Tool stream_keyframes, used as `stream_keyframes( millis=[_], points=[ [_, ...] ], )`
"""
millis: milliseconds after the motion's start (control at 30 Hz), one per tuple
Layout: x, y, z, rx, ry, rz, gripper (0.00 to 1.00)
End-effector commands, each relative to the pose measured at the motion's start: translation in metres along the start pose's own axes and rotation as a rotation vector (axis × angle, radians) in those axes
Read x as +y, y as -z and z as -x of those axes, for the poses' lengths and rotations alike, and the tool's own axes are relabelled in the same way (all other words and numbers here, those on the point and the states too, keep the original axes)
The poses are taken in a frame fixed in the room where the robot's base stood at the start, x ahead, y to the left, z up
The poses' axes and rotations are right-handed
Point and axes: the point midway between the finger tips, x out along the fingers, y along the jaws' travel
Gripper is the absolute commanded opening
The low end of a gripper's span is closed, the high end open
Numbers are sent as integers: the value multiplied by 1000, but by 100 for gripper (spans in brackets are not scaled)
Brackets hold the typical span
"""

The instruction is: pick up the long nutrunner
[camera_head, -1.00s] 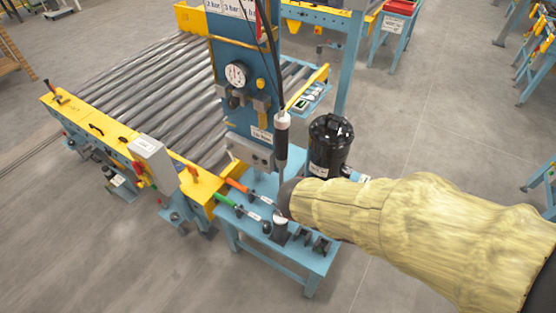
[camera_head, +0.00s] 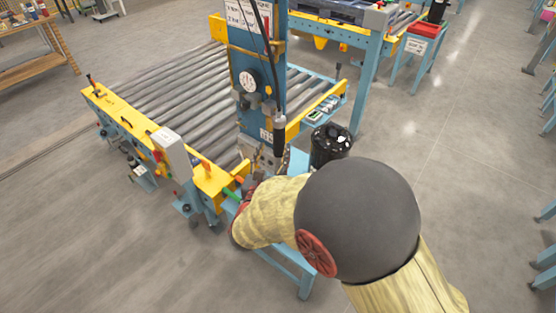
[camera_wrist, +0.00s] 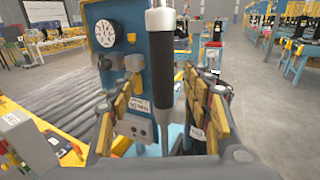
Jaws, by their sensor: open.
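The long nutrunner (camera_wrist: 162,72) hangs upright in the wrist view, with a white top, a black grip and a grey lower shaft. My gripper (camera_wrist: 165,80) is open in the wrist view, with one finger on each side of the nutrunner. I cannot tell whether either finger touches it. In the head view my sleeve and elbow hide most of the gripper.
The blue column with a round gauge (camera_head: 247,80) stands close behind the nutrunner. A roller conveyor (camera_head: 185,85) with yellow edges lies to the left. Green and orange handles (camera_head: 231,193) show beside my arm.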

Motion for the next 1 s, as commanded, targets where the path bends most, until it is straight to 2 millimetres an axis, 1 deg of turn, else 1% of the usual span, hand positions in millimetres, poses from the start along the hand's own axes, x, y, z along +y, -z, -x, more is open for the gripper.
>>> stream_keyframes(
  millis=[33, 267, 433, 533, 600, 767, 1000],
  points=[
    [-1, 1, -6, 1, 3, 0, 49],
    [-2, 1, -24, 1, 3, -2, 49],
    [-5, 2, -49, 2, 5, -2, 49],
    [-4, 2, -60, 2, 3, -2, 49],
    [-4, 1, -64, 2, 2, -2, 49],
    [-3, 0, -63, 2, 2, -2, 49],
    [-3, 1, -63, 2, 2, -2, 37]
  ],
)
